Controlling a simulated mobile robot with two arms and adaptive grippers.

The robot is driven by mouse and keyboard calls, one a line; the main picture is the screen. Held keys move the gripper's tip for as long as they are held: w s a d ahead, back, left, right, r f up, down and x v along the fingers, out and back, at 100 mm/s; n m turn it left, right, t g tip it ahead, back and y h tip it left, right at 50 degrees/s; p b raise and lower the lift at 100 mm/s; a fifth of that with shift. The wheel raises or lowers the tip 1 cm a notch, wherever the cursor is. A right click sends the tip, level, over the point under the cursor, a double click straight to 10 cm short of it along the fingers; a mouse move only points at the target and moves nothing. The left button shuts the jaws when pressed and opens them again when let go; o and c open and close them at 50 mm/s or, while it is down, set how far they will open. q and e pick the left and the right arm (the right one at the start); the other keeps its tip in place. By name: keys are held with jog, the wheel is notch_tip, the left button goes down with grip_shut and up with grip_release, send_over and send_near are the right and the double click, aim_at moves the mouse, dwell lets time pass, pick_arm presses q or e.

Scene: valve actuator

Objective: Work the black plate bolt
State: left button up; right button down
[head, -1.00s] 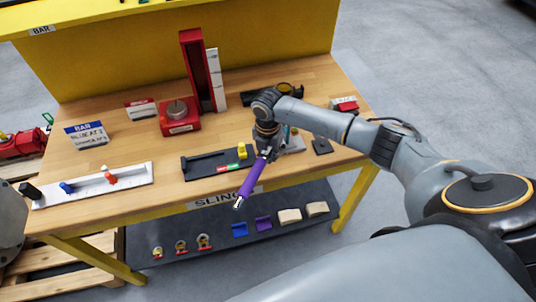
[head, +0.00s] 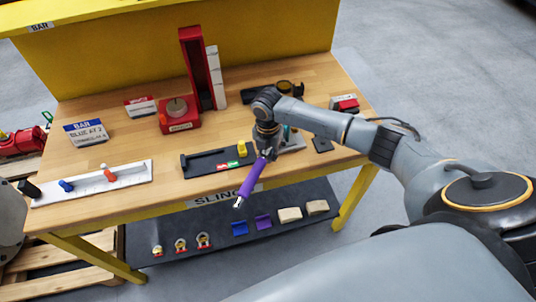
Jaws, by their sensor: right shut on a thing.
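The black plate (head: 205,162) lies on the workbench left of my right gripper. It has a yellow block (head: 242,148) near its right end and small red and green labels (head: 228,166) along its front edge. My right gripper (head: 268,154) is shut on a purple bar (head: 251,182) with a silver tip. The bar slants down and left past the bench's front edge, and its tip is in the air, apart from the plate. The fingers are small and partly hidden by the wrist. My left gripper is not in view.
A white rail (head: 130,174) with blue and red handles lies at the bench's left. A red block with a round knob (head: 178,113) and a tall red stand (head: 193,60) are behind the plate. A shelf (head: 215,250) below holds shackles and blocks.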

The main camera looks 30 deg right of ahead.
jog(key=shift+f+b, duration=0.3)
jog(key=shift+f, duration=0.15)
jog(key=shift+w, duration=0.1)
jog(key=shift+w+a+r+m, duration=0.1)
jog(key=shift+a+m, duration=0.05)
jog(key=shift+m, duration=0.25)
jog(key=shift+w+a+m+p, duration=0.15)
jog(key=shift+w+m+p, duration=0.25)
jog(key=shift+m, duration=0.3)
jog(key=shift+w+a+m, duration=0.15)
jog(key=shift+m, duration=0.25)
jog(key=shift+w+a+m+p, duration=0.1)
jog(key=shift+w+m+p, duration=0.25)
jog(key=shift+m, duration=0.35)
